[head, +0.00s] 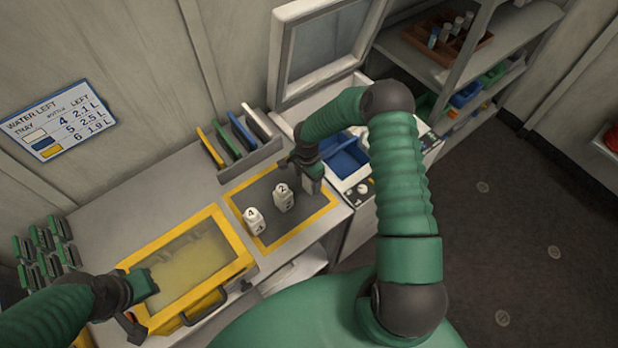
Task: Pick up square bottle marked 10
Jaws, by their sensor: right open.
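No bottle with a readable 10 shows in the head view. Two white bottles stand upright on the dark, yellow-edged mat (300,222): one marked 4 (254,221) and one marked 2 (284,197). My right gripper (308,178) is open above the mat's far right part, beyond and to the right of the bottle marked 2, apart from it. The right gripper and its arm hide what lies directly behind them. My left gripper (143,292) is over the near left part of the yellow-framed box; its jaws are too unclear to read.
The yellow-framed box (243,262) with a cloudy window stands left of the mat. A grey rack (250,153) of coloured plates stands behind it. An open-lidded unit (320,50) with a blue tray (348,158) is at the back right. A wall sign (58,122) hangs left.

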